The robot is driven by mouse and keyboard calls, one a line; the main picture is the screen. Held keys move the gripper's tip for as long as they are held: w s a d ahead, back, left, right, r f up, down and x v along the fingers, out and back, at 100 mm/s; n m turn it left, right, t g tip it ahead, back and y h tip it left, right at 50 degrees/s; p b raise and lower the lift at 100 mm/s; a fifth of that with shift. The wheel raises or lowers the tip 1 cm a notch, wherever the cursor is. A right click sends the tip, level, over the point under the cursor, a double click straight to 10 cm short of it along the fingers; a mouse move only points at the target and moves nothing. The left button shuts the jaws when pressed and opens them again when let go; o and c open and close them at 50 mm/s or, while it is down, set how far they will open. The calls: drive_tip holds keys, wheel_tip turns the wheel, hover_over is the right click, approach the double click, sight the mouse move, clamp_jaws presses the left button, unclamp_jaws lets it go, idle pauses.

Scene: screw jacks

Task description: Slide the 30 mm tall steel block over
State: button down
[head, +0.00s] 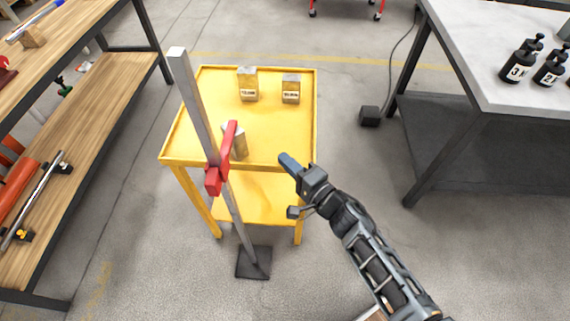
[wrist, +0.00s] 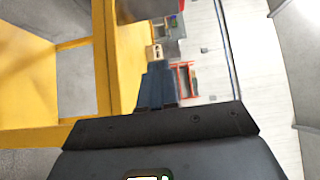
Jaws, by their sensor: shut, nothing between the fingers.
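A third block (head: 240,146) stands near the front, partly hidden behind a red clamp. I cannot tell which one is 30 mm tall. My gripper (head: 288,162) is shut and empty at the cart's front right corner, apart from all blocks. Its dark fingers (wrist: 157,84) show in the wrist view beside yellow cart parts.
A tall grey post (head: 197,100) on a dark base plate (head: 254,263) stands in front of the cart, carrying the red clamp (head: 213,179). A wooden bench (head: 80,130) is at left. A grey table (head: 490,50) with black numbered bottles (head: 517,65) is at right.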

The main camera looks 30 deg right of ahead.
sight(241, 144)
drive_tip(key=w, duration=0.2)
drive_tip(key=w+b, duration=0.1)
drive_tip(key=w, duration=0.1)
drive_tip(key=w+a, duration=0.1)
drive_tip(key=w, duration=0.1)
drive_tip(key=shift+w+f+b, duration=0.15)
drive_tip(key=shift+w+b, duration=0.25)
drive_tip(key=shift+w+a+b, duration=0.7)
drive_tip(key=shift+a+b, duration=0.05)
drive_tip(key=shift+a, duration=0.3)
drive_tip(key=shift+w+a, duration=0.45)
drive_tip(key=shift+a, duration=0.15)
drive_tip(key=shift+b, duration=0.3)
drive_tip(key=shift+w+a+b, duration=0.8)
drive_tip(key=shift+a+b, duration=0.05)
drive_tip(key=shift+a, duration=0.25)
drive_tip(key=shift+w+a, duration=0.3)
drive_tip(key=shift+a, duration=0.1)
